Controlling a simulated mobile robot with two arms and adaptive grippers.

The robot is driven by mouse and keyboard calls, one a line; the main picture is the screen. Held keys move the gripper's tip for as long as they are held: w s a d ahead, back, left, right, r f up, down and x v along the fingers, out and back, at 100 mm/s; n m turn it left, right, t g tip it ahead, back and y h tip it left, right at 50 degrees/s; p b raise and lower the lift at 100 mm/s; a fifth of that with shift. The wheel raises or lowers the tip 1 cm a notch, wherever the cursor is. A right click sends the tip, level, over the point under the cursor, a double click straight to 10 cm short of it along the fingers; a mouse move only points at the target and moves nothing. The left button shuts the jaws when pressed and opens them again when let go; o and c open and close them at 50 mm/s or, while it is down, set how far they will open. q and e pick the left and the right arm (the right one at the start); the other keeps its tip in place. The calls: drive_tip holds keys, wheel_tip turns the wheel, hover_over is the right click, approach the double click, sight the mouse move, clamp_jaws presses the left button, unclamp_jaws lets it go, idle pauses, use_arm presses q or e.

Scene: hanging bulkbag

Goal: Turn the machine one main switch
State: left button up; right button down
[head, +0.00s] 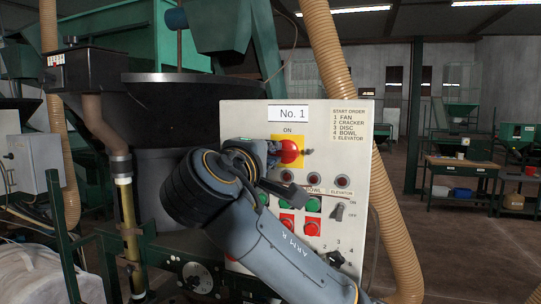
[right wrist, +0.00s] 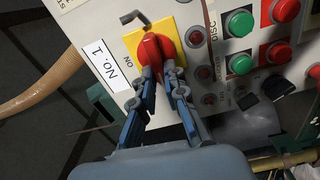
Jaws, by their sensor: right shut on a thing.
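The machine one panel (head: 240,118) is a pale upright box labelled "No. 1". Its main switch is a red rotary knob (head: 291,150) on a yellow plate, with "ON" printed above. My right gripper (head: 274,153) comes at the knob from the left in the head view and partly covers it. In the right wrist view my right gripper (right wrist: 160,78) has its two blue fingers shut on the red knob (right wrist: 153,46), one on each side. The yellow plate (right wrist: 183,43) shows around it. The knob's exact angle is hard to tell. My left gripper is not in view.
Below the knob are lamps, green buttons (head: 314,205), red buttons (head: 312,227) and a black selector switch (head: 338,211). A bent metal piece (right wrist: 132,17) sticks out beside the yellow plate. A ribbed hose (head: 398,235) runs behind the panel. A workbench (head: 462,166) stands farther right.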

drive_tip(key=shift+n, duration=0.4)
drive_tip(key=c, duration=1.4)
unclamp_jaws()
drive_tip(key=shift+w, duration=0.1)
drive_tip(key=shift+d, duration=0.1)
drive_tip(key=v, duration=0.7)
